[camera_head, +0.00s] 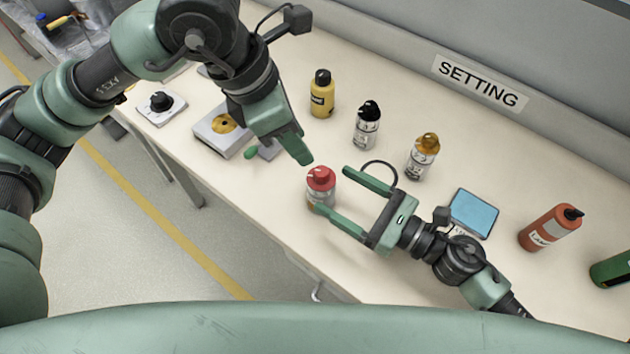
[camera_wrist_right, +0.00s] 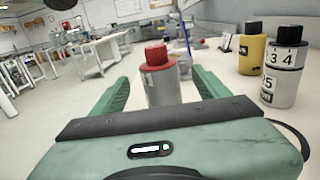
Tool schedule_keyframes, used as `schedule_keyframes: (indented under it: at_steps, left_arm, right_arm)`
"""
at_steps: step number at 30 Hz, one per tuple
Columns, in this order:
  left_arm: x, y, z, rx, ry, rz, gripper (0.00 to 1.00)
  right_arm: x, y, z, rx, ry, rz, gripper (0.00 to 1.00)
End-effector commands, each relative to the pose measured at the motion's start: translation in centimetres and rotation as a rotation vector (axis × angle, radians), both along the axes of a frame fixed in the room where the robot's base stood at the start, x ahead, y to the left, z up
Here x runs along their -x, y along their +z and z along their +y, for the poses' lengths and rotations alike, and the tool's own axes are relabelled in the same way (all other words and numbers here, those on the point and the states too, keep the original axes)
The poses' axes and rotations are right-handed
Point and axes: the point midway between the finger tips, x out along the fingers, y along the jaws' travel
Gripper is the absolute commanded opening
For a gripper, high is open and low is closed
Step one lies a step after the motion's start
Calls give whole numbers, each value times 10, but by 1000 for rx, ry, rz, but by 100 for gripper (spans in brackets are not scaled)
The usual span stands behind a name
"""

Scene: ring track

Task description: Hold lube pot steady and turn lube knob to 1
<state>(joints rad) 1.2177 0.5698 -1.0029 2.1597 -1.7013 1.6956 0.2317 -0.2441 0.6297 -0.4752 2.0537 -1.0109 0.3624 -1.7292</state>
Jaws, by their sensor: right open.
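A small grey pot with a red top (camera_head: 321,185) stands upright near the front edge of the table. No readable label shows on it, so I cannot confirm it is the lube pot. My right gripper (camera_head: 332,190) is open, with its fingers on either side of this pot. In the right wrist view the red-topped pot (camera_wrist_right: 162,78) stands between the fingers, with gaps visible at both sides. My left gripper (camera_head: 288,156) is above and left of the pot, apart from it; its jaw opening is not clear. Any setting marks on the red top are unreadable.
A yellow pot (camera_head: 321,95), a black-topped pot (camera_head: 367,128) and a gold-topped pot (camera_head: 422,158) stand behind. A blue-topped box (camera_head: 473,212) and an orange bottle (camera_head: 550,228) are at right. A black-knobbed plate (camera_head: 161,104) lies left.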

Motion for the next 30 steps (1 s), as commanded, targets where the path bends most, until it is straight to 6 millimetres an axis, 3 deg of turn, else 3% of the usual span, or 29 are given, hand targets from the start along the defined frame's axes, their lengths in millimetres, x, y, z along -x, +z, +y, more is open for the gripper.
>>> schedule_keyframes:
  at_steps: [6, 12, 18, 30]
  left_arm:
    - [0, 0, 0, 0, 0, 0, 36]
    - [0, 0, 0, 0, 0, 0, 36]
    - [0, 0, 0, 0, 0, 0, 36]
    - [0, 0, 0, 0, 0, 0, 36]
  right_arm:
    - [-3, -40, 4, -4, -1, -1, 76]
    - [-24, -37, 37, -1, 2, -6, 76]
    - [-36, -38, 57, 0, 1, -4, 76]
    - [-40, -38, 64, 1, 1, -2, 76]
